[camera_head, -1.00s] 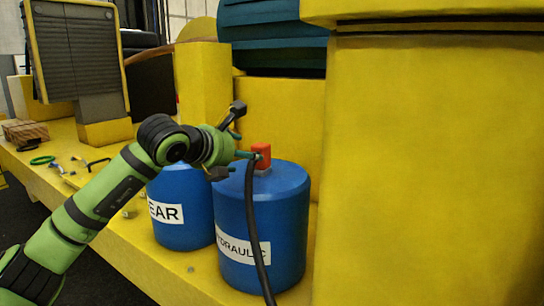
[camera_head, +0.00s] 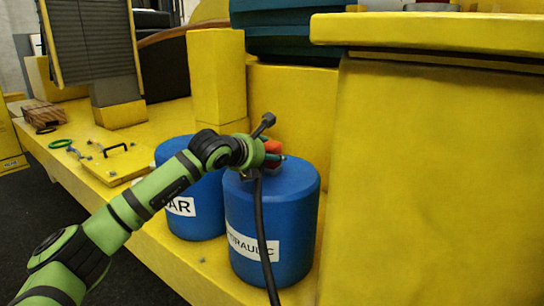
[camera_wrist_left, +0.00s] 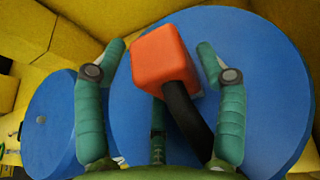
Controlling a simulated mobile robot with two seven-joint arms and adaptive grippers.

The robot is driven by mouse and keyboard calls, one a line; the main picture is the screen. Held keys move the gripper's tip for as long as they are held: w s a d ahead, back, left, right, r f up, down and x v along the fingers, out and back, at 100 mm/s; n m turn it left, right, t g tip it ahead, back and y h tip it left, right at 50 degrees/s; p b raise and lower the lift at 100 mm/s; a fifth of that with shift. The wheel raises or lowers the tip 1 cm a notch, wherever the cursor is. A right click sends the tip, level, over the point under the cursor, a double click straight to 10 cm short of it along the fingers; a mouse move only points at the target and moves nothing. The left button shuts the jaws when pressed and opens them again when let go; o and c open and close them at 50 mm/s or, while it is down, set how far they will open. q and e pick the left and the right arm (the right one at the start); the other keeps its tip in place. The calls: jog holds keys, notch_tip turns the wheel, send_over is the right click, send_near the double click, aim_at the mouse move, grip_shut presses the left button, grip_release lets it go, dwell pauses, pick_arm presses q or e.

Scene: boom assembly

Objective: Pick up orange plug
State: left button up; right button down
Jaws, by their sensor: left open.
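The orange plug (camera_wrist_left: 160,57) sits on top of the blue drum labelled hydraulic (camera_head: 290,200), with a black hose (camera_wrist_left: 185,108) running from it. In the head view the plug (camera_head: 272,147) is partly covered by my left gripper (camera_head: 272,158). In the left wrist view the open fingers of my left gripper (camera_wrist_left: 160,60) stand on both sides of the plug, with gaps showing, and a third finger lies below it. My right gripper is not in view.
A second blue drum (camera_head: 190,228) stands just left. A large yellow block (camera_head: 430,180) rises close on the right. A yellow plate with a black handle (camera_head: 117,162) and a green ring (camera_head: 60,143) lie on the yellow platform (camera_head: 165,262) at left.

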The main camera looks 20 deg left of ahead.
pick_arm(q)
jog(key=shift+s, duration=0.1)
jog(key=shift+s+r, duration=0.1)
jog(key=c, duration=1.3)
jog(key=shift+r, duration=0.1)
jog(key=shift+c, duration=0.5)
